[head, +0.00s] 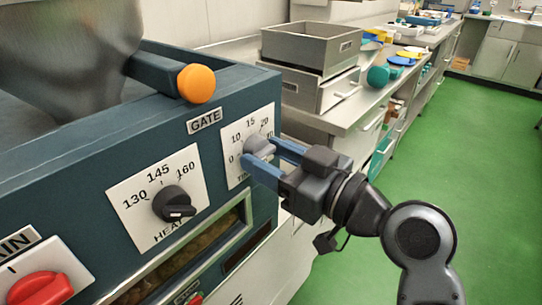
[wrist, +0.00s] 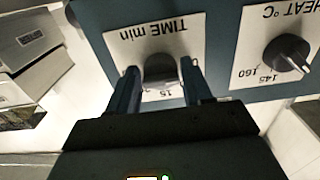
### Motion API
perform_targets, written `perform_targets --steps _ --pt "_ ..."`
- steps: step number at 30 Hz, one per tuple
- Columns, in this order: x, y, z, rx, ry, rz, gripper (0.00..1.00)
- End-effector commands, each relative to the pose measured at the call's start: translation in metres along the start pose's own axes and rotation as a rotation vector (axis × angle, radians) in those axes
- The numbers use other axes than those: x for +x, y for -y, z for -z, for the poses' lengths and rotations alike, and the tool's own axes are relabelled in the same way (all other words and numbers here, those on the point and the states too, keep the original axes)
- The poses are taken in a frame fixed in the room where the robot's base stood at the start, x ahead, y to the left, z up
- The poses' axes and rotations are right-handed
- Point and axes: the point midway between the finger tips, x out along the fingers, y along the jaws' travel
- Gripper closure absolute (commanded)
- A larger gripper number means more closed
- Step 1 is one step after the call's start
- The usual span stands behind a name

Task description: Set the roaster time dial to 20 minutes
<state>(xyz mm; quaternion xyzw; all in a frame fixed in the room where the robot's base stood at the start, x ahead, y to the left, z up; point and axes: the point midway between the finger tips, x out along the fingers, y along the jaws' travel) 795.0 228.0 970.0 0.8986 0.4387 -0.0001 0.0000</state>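The time dial (head: 258,145) is a grey knob on a white plate (head: 232,139) on the blue roaster panel. In the head view, 0, 10, 15 and 20 show on the plate; its right part is partly covered by my gripper. My gripper (head: 261,152) is at the dial, with one blue finger on either side of the knob. In the wrist view the plate reads TIME min upside down, and the knob (wrist: 160,70) sits between the open fingers of my gripper (wrist: 159,76), with small gaps seeming to show. I cannot tell where the dial points.
The black heat dial (head: 174,204) is to the left on its own plate. An orange gate knob (head: 196,83) sticks out above. A red knob (head: 40,288) is at lower left. Grey metal bins (head: 311,47) stand on the counter behind. Green floor (head: 480,170) is open at right.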

Motion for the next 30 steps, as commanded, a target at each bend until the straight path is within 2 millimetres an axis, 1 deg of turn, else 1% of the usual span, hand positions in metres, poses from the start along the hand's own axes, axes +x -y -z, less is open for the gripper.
perform_targets --steps 1,2,11,20,26,30 --pt "-0.0001 0.0000 0.0000 0.000 0.000 0.000 0.55" --pt "-0.0001 0.0000 0.0000 0.000 0.000 0.000 0.58" --pt "-0.0002 0.0000 0.0000 0.000 0.000 0.000 0.87" --pt "-0.0002 0.0001 0.0009 0.039 0.000 0.000 0.87" --pt "-0.0002 0.0004 0.0023 0.146 0.000 -0.001 0.87" --pt "-0.0003 0.0012 0.0029 0.262 0.001 -0.001 0.87"
